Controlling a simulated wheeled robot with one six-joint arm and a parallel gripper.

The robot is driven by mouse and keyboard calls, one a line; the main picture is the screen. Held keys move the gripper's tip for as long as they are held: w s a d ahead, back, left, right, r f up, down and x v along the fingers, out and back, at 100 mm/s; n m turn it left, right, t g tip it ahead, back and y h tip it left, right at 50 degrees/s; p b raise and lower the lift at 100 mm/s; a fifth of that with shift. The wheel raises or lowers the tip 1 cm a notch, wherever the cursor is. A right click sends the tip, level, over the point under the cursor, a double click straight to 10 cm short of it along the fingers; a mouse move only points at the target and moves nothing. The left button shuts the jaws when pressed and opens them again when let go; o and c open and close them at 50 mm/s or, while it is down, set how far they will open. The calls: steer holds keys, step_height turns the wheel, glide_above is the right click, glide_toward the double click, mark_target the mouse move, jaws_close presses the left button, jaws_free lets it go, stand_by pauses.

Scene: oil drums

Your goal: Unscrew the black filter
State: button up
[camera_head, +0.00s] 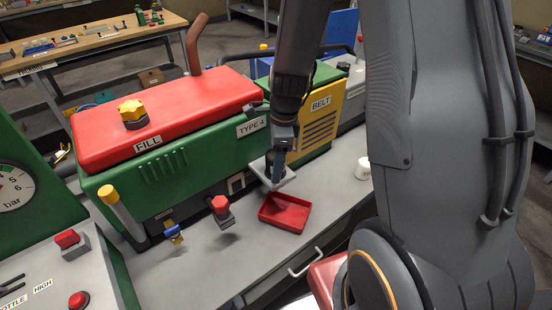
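A green machine with a red top (187,98) stands on a grey bench, marked FILL and TYPE 4. My gripper (276,178) points down at the machine's front right, just above or at a pale grey bracket plate (287,182). The gripper is small and dark here, and its fingertips overlap the plate. I cannot tell whether it is open or shut, or whether it touches anything. I cannot make out a black filter for certain; the arm and gripper cover the area around the plate.
A red tray (275,216) sits on the bench below the plate. A red-capped fitting (220,207), a blue-handled tap (173,232) and a yellow-topped post (118,208) stick out in front of the machine. A white cap (362,168) stands right. Bare bench (205,275) lies in front.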

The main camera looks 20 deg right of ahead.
steer(key=shift+c, duration=0.4)
steer(key=c, duration=1.2)
steer(key=n, duration=0.6)
steer(key=shift+g, duration=0.4)
steer(key=n+p, duration=0.1)
steer(key=n, duration=0.5)
steer(key=shift+n+g, duration=0.3)
steer(key=shift+n, duration=0.1)
steer(key=shift+r+p, duration=0.1)
steer(key=shift+p, duration=0.2)
steer(key=n, duration=0.2)
steer(key=shift+n+h+p, duration=0.3)
steer(key=shift+n+h, duration=0.1)
steer(key=n, duration=0.3)
steer(key=shift+p, duration=0.3)
